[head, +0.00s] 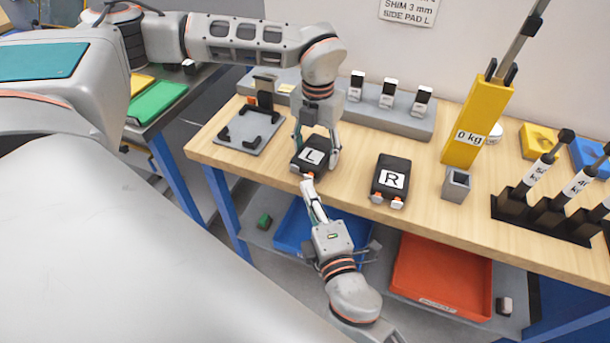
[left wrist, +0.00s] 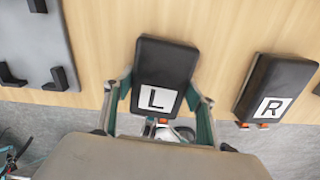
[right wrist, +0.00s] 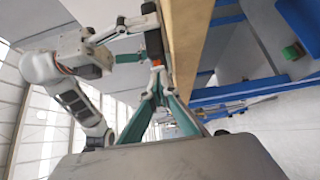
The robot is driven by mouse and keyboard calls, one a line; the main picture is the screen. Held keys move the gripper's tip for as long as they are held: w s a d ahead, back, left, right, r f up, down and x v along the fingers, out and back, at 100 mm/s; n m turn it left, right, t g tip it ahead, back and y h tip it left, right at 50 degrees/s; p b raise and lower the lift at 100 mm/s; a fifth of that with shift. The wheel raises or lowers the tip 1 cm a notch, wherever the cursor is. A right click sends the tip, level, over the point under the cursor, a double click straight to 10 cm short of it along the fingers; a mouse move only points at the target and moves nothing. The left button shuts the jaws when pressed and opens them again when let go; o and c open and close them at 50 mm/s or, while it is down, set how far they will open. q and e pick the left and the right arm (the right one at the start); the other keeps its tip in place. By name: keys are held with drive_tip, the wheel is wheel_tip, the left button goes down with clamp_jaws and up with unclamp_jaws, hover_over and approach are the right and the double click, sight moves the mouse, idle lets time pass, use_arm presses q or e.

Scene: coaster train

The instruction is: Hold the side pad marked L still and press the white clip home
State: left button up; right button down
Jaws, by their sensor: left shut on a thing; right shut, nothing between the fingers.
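The side pad marked L (head: 312,157) is a black block with a white label, lying on the wooden bench near its front edge. My left gripper (head: 317,151) is shut on it from above, one finger along each side; the left wrist view also shows the pad (left wrist: 165,75) between the fingers. My right gripper (head: 308,184) is shut and empty, its tips at the pad's front edge. The right wrist view shows those tips (right wrist: 157,68) close to an orange part on the pad (right wrist: 153,42). The white clip is mostly hidden by the tips; I cannot tell how far in it sits.
The side pad marked R (head: 391,175), with orange-and-white parts at its front, lies to the right. A grey fixture plate (head: 247,133) is at the left. Blue and red bins sit below.

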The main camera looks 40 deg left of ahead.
sight(312, 173)
idle(0.3)
drive_tip(key=w, duration=0.2)
drive_tip(key=shift+w+a+r, duration=0.1)
drive_tip(key=shift+w+a, duration=0.05)
drive_tip(key=shift+w, duration=0.25)
drive_tip(key=shift+w+r, duration=0.1)
use_arm(q)
drive_tip(key=shift+s+f, duration=0.1)
drive_tip(key=shift+s, duration=0.05)
use_arm(e)
drive_tip(key=s+d, duration=0.9)
drive_tip(key=s, duration=0.4)
use_arm(q)
drive_tip(key=shift+w, duration=0.2)
use_arm(e)
drive_tip(key=w+d+f+m+h, duration=0.4)
drive_tip(key=d+f+m, duration=0.3)
drive_tip(key=d, duration=0.3)
drive_tip(key=w+d+f+m+t+h, duration=0.1)
drive_tip(key=w+d+f+m+h, duration=0.2)
drive_tip(key=d+f+m, duration=0.5)
drive_tip(key=w+d, duration=0.1)
drive_tip(key=d, duration=0.1)
drive_tip(key=shift+w+d+f+m+h, duration=0.15)
drive_tip(key=shift+w+d+m+h, duration=0.15)
drive_tip(key=shift+w+m+h, duration=0.1)
